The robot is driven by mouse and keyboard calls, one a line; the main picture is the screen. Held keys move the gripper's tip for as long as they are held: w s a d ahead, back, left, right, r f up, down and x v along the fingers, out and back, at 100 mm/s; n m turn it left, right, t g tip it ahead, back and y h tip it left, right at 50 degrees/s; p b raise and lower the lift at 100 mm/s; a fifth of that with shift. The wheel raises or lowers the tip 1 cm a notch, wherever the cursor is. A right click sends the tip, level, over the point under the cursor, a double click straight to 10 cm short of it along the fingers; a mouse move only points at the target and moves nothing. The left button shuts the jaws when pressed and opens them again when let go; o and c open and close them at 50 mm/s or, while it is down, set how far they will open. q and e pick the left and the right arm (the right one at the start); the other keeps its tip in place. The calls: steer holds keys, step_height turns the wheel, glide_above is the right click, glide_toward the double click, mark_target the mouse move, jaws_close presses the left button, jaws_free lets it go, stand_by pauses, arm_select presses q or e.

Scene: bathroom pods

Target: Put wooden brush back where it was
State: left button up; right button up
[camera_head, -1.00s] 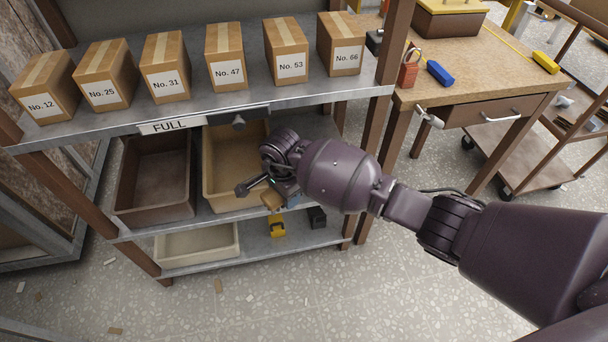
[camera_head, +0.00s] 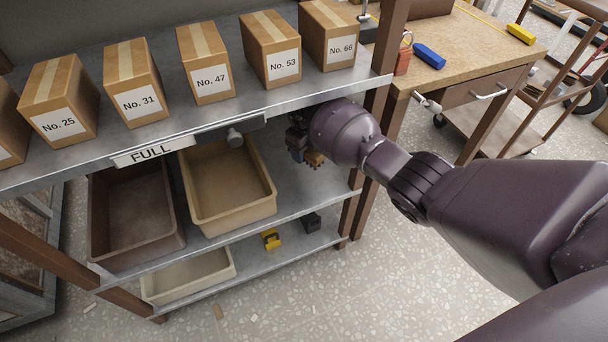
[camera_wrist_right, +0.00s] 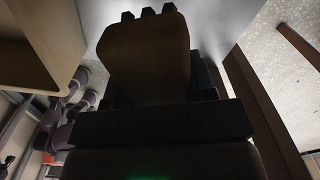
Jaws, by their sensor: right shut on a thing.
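The wooden brush (camera_head: 315,159) is a small tan-brown block with dark bristle tufts. My right gripper (camera_head: 306,157) is shut on it and holds it in the space between the upper and middle shelf boards, right of the tan bin. In the right wrist view the brush (camera_wrist_right: 147,62) fills the middle, its dark tufts at the top edge of its body. The fingers are mostly hidden behind my wrist in the head view. Whether the brush touches the shelf I cannot tell. My left gripper is not in view.
The tan bin (camera_head: 262,200) and a brown bin (camera_head: 98,225) stand left on the middle shelf (camera_head: 300,195), which is bare right of the bins. A shelf post (camera_head: 375,120) stands close right of my gripper. Numbered boxes (camera_head: 205,85) line the top shelf.

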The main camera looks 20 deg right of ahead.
steer(key=b, duration=0.2)
glide_above(305, 178)
step_height(305, 178, down, 6)
steer(key=shift+s+r, duration=0.1)
steer(key=shift+r, duration=0.15)
steer(key=shift+f, duration=0.55)
step_height(305, 178, down, 3)
steer(key=shift+f+b, duration=0.15)
steer(key=shift+b, duration=0.6)
steer(key=shift+f, duration=0.2)
steer(key=shift+w+r, duration=0.2)
steer(key=shift+r, duration=0.1)
steer(key=shift+f, duration=0.3)
steer(key=o, duration=0.9)
steer(key=shift+c, duration=0.2)
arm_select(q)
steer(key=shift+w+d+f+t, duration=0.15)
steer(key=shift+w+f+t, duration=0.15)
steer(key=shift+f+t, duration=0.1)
arm_select(e)
steer(key=shift+r, duration=0.1)
